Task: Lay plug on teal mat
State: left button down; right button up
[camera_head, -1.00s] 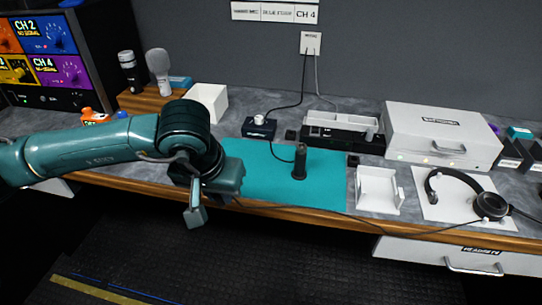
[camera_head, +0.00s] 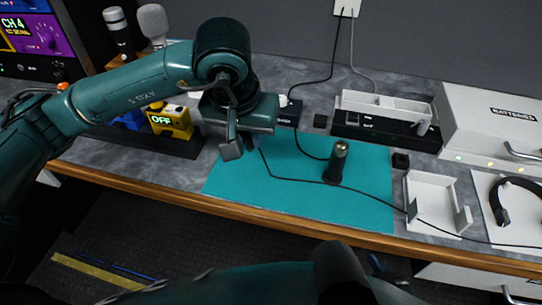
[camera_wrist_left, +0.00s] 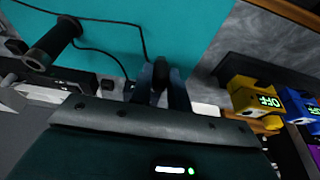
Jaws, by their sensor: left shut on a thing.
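The teal mat (camera_head: 300,205) lies on the grey worktop; it also fills the top middle of the left wrist view (camera_wrist_left: 200,25). My left gripper (camera_head: 232,150) is over the mat's back left corner. In the left wrist view its fingers (camera_wrist_left: 160,85) are shut on a small dark plug (camera_wrist_left: 160,77), mostly hidden between them. A thin black cable runs from the gripper across the mat and off to the right. The plug's height above the mat is hard to tell. My right gripper is out of view.
A black cylinder (camera_head: 337,162) stands upright on the mat. A white open tray (camera_head: 432,203) is right of the mat, headphones (camera_head: 502,205) farther right. A yellow box (camera_head: 170,122) marked OFF stands left of the gripper. The mat's front left is clear apart from the cable.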

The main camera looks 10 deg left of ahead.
pick_arm(q)
notch_tip(320, 180, down, 7)
jog(key=shift+s+r, duration=0.1)
jog(key=shift+r, duration=0.05)
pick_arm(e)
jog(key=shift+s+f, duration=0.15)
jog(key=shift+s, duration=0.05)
pick_arm(q)
jog(key=shift+f, duration=0.25)
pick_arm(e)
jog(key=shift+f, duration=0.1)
pick_arm(q)
jog(key=shift+f, duration=0.2)
jog(key=c, duration=1.7)
grip_release()
jog(key=shift+r, duration=0.1)
jog(key=o, duration=0.4)
jog(key=shift+c, duration=0.2)
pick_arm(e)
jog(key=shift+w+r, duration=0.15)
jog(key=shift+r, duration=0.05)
